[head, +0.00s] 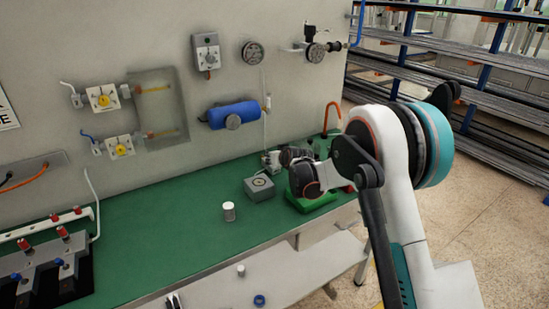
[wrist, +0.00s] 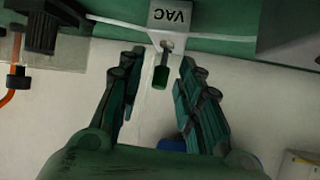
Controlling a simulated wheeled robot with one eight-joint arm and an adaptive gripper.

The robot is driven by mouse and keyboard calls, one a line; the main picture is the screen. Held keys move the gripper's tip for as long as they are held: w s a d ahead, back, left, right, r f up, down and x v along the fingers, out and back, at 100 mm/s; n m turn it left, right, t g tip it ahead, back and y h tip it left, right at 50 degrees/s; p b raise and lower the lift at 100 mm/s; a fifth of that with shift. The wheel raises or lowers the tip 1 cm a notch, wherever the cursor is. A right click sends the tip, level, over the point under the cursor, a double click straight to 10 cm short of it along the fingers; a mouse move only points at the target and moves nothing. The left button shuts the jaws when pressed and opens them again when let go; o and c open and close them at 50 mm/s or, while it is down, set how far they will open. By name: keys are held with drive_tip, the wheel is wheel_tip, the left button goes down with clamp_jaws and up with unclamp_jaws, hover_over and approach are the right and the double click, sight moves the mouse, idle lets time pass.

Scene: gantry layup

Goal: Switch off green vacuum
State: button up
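A grey block labelled VAC (wrist: 172,18) shows upside down at the top middle of the wrist view. A small lever with a green handle (wrist: 161,78) sticks out from it toward my gripper. My gripper (wrist: 158,70) is open, with one finger on each side of the green handle and a gap on both sides. In the head view my gripper (head: 284,156) is over the back of the green bench, by a small pale fitting (head: 272,161). The green handle cannot be made out there.
A grey box with a round dial (head: 259,188) and a white cylinder (head: 229,212) stand on the green bench (head: 165,215). A blue tank (head: 233,114) hangs on the wall. In the wrist view, a dark block (wrist: 42,32) lies left and a grey box (wrist: 290,28) right.

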drive_tip(key=v, duration=1.1)
drive_tip(key=shift+s+d, duration=0.1)
drive_tip(key=shift+d, duration=0.05)
drive_tip(key=s+d+r+m+g+h, duration=0.1)
drive_tip(key=s+d+r, duration=0.5)
drive_tip(key=s, duration=0.5)
drive_tip(key=s+d+r+m+g+h, duration=0.1)
drive_tip(key=s+d+r, duration=0.55)
drive_tip(key=s, duration=0.35)
drive_tip(key=s+d+f, duration=0.1)
drive_tip(key=s+d, duration=0.2)
drive_tip(key=s, duration=0.5)
drive_tip(key=s+d+f+m+g+h, duration=0.1)
drive_tip(key=s+d+f, duration=0.1)
drive_tip(key=s, duration=0.6)
drive_tip(key=s+d+f+m+g+h, duration=0.1)
drive_tip(key=s+d, duration=0.3)
drive_tip(key=s, duration=0.4)
drive_tip(key=shift+f, duration=0.55)
